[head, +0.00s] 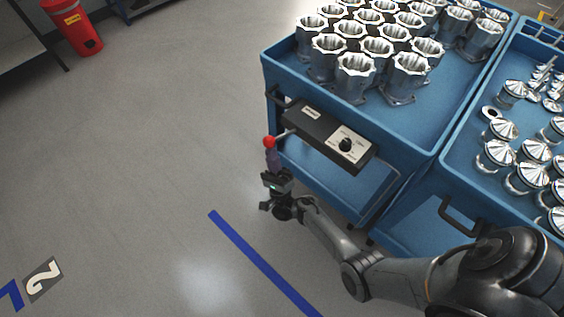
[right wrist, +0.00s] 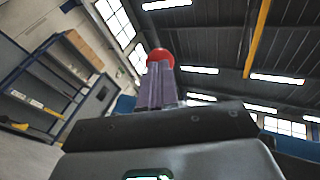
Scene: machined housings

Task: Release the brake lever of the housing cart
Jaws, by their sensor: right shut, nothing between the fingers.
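The blue housing cart (head: 412,122) stands at the upper right of the head view, loaded with silver machined housings (head: 354,76). A black box (head: 318,130) is fixed along its near side. The brake lever is a short metal rod (head: 283,134) with a red ball knob (head: 269,141), sticking out from the box's left end. My right gripper (head: 271,157) is shut and empty, pointing up just below the knob. In the right wrist view the knob (right wrist: 160,56) shows right at the purple-grey fingertips (right wrist: 156,72); whether they touch cannot be told. My left gripper is out of view.
A second blue cart (head: 456,165) with silver parts stands close on the right. The box carries a pale panel with a black dial (head: 346,145). A black handle frame (head: 385,195) lies below it. The grey floor to the left is open, with a red bin (head: 73,27) far off.

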